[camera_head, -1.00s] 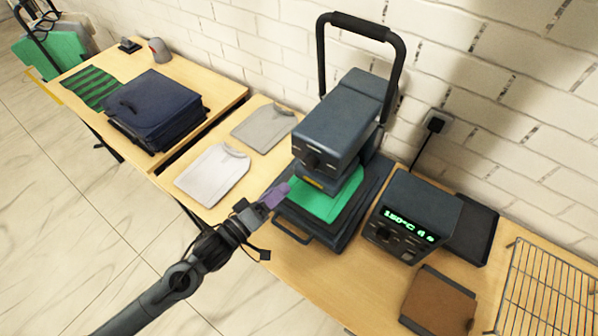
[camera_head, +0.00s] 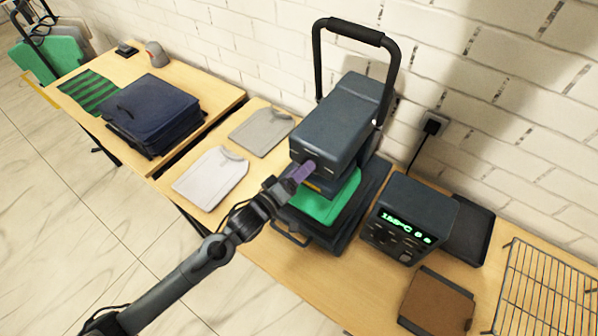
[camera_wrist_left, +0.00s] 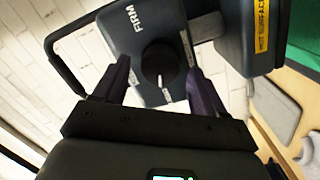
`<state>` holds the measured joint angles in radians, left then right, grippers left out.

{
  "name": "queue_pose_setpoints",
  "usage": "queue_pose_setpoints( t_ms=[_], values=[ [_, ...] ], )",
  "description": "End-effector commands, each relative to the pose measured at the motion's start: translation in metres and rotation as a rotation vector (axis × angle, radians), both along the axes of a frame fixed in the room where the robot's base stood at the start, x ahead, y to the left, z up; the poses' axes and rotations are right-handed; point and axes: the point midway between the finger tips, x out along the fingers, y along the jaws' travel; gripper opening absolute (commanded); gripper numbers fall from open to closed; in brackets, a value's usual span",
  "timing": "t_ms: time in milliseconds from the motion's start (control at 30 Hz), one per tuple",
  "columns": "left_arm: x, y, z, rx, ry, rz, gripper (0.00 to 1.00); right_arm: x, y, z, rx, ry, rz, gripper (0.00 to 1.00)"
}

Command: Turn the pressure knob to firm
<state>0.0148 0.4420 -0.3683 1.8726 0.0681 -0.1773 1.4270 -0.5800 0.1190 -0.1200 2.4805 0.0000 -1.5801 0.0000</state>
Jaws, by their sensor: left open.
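The heat press (camera_head: 340,115) stands on the table with its upper head over a green garment (camera_head: 325,205). In the left wrist view the round black pressure knob (camera_wrist_left: 159,60) sits on the press's front face. Its white mark points down in the picture, away from the word FIRM (camera_wrist_left: 133,18) at the upper left and toward a small label. My left gripper (camera_head: 304,172) is at the press's front face; its purple fingers also show in the wrist view (camera_wrist_left: 158,72). It is open, one finger on either side of the knob in that view. I cannot tell whether they touch it. My right gripper is not in view.
A control box (camera_head: 408,215) with a lit green display stands right of the press. A yellow hot-surface label (camera_wrist_left: 262,32) marks the press beside the knob. A tall black handle (camera_head: 352,28) rises behind. White and grey shirts (camera_head: 210,178) lie flat to the left.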

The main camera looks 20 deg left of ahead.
Motion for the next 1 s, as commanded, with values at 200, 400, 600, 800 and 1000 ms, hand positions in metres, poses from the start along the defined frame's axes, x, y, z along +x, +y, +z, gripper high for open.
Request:
queue_pose_setpoints(
  t_ms=[200, 400, 600, 800, 1000],
  values=[
    [0.000, 0.000, 0.000, 0.000, 0.000, 0.000, 0.62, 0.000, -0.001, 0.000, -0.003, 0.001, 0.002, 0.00],
    [0.000, 0.000, 0.000, 0.000, 0.000, 0.000, 0.32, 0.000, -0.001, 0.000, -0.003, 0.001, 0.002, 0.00],
    [0.000, 0.000, 0.000, 0.001, 0.000, 0.000, 0.15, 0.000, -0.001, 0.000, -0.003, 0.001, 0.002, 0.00],
    [0.000, 0.000, 0.002, 0.031, -0.007, 0.000, 0.15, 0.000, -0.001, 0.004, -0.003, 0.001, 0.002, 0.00],
    [0.000, 0.000, 0.004, 0.125, -0.026, 0.001, 0.15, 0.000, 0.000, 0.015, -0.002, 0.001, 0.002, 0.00]
  ],
)
